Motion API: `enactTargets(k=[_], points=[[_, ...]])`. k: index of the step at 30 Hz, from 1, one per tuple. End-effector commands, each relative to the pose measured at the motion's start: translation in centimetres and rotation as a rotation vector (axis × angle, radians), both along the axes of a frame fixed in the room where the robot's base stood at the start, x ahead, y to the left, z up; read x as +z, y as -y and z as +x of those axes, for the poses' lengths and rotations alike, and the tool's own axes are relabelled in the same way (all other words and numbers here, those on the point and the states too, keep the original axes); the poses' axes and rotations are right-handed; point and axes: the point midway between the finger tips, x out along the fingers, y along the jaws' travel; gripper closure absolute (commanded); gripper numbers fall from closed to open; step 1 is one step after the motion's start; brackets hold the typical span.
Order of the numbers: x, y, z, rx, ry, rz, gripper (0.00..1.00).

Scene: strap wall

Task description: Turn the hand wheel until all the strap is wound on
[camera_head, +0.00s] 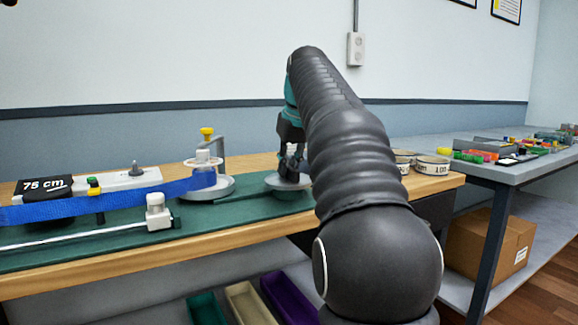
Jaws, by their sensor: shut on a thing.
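A blue strap (120,198) stretches from the left edge to a small spool (204,165) with a yellow knob on top, standing on a round grey plate. A good length of strap is off the spool. To its right is a grey disc, the hand wheel (272,182), low on the green mat. My gripper (291,177) is over this wheel, pointing down, and is shut on its handle. My arm and fingers hide the handle and the wheel's right part.
Labelled round tins (432,165) are right of my arm. A grey side table (480,172) holds small coloured items.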

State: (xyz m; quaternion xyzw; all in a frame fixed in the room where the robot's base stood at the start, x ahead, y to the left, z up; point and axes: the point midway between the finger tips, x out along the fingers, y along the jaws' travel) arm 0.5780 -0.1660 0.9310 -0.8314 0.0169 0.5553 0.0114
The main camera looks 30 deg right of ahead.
Motion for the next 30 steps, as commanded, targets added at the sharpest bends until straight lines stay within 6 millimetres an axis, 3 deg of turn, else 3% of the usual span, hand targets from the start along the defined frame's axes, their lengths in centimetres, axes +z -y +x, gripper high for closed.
enactTargets(k=[14, 30], points=[[0.29, -0.1, 0.0, -0.151, -0.001, -0.001, 1.0], [0.27, -0.22, 0.12, -0.646, -0.001, -0.003, 1.0]])
